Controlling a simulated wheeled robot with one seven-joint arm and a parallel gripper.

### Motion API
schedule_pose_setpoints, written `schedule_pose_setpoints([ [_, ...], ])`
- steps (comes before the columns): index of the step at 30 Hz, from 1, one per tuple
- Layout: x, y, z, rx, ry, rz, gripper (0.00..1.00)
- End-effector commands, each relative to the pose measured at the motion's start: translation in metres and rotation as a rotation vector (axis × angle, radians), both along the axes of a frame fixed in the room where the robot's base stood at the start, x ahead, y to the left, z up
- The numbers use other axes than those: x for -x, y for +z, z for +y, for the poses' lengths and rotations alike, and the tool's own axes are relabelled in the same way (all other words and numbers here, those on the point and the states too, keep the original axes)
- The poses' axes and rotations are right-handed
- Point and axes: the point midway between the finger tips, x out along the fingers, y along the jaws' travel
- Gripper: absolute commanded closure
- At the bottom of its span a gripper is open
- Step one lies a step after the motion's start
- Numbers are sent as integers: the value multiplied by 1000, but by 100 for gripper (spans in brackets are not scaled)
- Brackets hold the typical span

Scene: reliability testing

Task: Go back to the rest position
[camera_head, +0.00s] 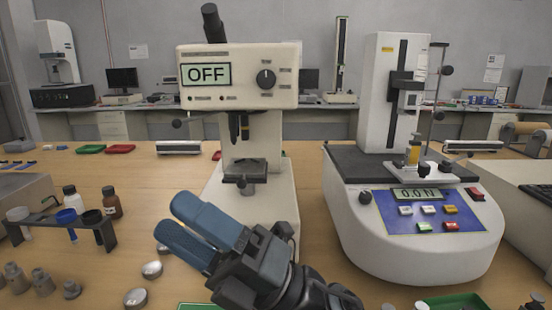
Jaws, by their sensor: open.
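My gripper (180,224) has two blue fingers and a dark body. It is open, its fingers apart with nothing seen between them, over the wooden table in the lower middle of the view. It points up and to the left, in front of the cream hardness tester (238,75), whose display reads OFF. The gripper hides the lower front of that tester's base. My dark arm enters from the bottom edge.
A force tester (420,240) reading 0.0 N stands at right. A dark rack (75,233) with tubes, bottles (112,202) and metal pieces (152,269) lie at left. Green trays (455,302) sit at the bottom edge. Table (150,175) behind the rack is mostly clear.

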Motion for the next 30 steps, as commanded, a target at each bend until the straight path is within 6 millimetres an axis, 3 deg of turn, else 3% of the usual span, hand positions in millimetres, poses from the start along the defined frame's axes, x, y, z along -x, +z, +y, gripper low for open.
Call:
schedule_pose_setpoints([
  [8,26,-18,-52,-325,-57,372,41],
  [17,67,-72,-120,-600,-147,762,41],
  [23,110,-115,-165,-742,-223,1012,41],
  [30,178,-158,-219,-872,-334,1296,41],
])
